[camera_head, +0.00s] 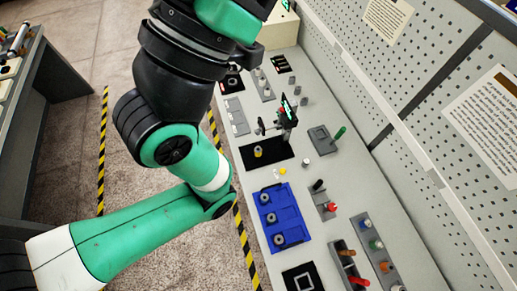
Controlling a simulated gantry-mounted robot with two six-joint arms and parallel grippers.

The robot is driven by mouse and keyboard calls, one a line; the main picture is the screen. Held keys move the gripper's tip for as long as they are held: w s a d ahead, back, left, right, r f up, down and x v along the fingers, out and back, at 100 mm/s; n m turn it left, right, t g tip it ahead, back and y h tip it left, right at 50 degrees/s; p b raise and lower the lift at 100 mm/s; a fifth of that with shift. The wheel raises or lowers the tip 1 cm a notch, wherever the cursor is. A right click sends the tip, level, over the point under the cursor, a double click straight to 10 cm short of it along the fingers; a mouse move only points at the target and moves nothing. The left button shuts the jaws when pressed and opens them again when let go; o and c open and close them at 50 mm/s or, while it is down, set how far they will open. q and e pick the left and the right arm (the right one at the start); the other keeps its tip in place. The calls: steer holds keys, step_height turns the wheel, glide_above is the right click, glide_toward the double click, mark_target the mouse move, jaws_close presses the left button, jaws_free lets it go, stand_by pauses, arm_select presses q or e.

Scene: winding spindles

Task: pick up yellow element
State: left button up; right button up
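A small yellow piece (283,171) lies on the light grey table, between the black mat and the blue tray. Another yellow piece (258,152) with a grey part stands on the black mat (278,151). I cannot tell which one is the task's yellow element. A green and black arm of mine comes in from the lower left, bends at the table's left edge and leaves at the top.
A blue tray (296,196) holds several grey round parts. A black device with a green-lit panel (288,110) stands beyond the mat. Grey holders with coloured pegs (374,243) stand at the lower right. A perforated wall (400,100) bounds the table's right side.

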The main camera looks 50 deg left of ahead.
stand_by(0.4)
arm_select(q)
steer(key=o, duration=0.5)
steer(key=shift+o, duration=0.2)
